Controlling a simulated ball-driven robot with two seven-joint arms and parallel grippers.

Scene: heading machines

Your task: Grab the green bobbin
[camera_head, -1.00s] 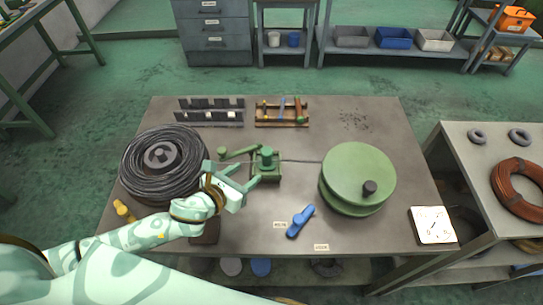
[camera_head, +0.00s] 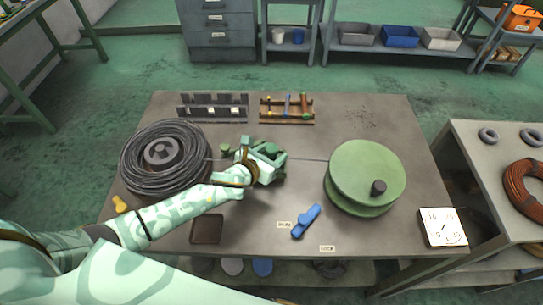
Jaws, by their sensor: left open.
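A small wooden rack (camera_head: 287,123) stands at the back middle of the table and holds several thin bobbins or rods. One at its right has a green end (camera_head: 305,116), which looks like the green bobbin, though it is small. My left gripper (camera_head: 277,162) is open. It is over the green clamp-like device (camera_head: 270,146) in the middle of the table and partly hides it. It is in front of the rack and apart from it. My right gripper is not in view.
A large green drum (camera_head: 365,172) stands right, a coil of dark wire (camera_head: 165,160) left. A wire runs between them. A blue lever (camera_head: 306,221) and a white dial (camera_head: 443,227) are in front. A slotted dark rack (camera_head: 212,108) is at the back left.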

